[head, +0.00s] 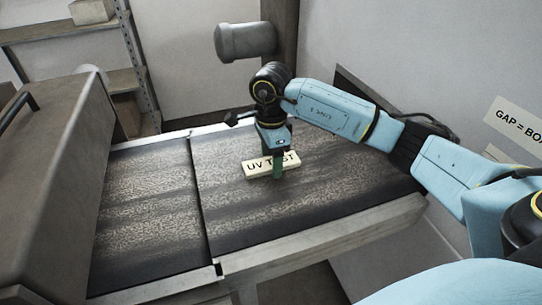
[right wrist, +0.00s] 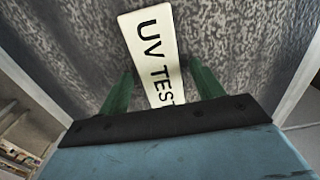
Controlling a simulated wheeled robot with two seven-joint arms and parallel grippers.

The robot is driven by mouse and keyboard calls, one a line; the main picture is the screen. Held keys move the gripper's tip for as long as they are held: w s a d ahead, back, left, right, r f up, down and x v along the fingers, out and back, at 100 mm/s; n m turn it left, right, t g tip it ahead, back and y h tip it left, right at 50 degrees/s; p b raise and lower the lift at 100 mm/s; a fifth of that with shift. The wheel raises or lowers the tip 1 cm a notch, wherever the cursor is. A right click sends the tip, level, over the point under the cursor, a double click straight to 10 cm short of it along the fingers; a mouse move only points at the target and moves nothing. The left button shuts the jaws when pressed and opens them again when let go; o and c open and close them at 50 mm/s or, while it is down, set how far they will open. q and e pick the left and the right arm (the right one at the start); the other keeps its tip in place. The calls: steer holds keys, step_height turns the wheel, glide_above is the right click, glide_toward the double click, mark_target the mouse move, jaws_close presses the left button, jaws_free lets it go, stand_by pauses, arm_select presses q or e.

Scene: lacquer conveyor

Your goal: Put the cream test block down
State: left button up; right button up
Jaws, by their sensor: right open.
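The cream test block (head: 258,166), marked UV TEST, lies on the dark speckled conveyor belt (head: 330,200) in the head view. My right gripper (head: 278,172) is over the block from above, its green fingers down around it. In the right wrist view the block (right wrist: 150,45) runs between the two green fingers (right wrist: 160,88), with a finger on each side of it. The fingers are open. The lower end of the block is hidden by the gripper body. My left gripper is not in view.
A gap crosses the belt left of the block, with another belt section (head: 145,205) beyond it. A grey hooded machine (head: 55,190) stands at the left. A metal rail (head: 330,240) edges the belt's near side. The belt around the block is clear.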

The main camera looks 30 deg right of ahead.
mark_target(271, 162)
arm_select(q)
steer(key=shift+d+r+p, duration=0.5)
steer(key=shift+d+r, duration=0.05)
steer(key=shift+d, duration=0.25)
arm_select(e)
step_height(271, 162, up, 12)
steer(key=shift+r, duration=0.1)
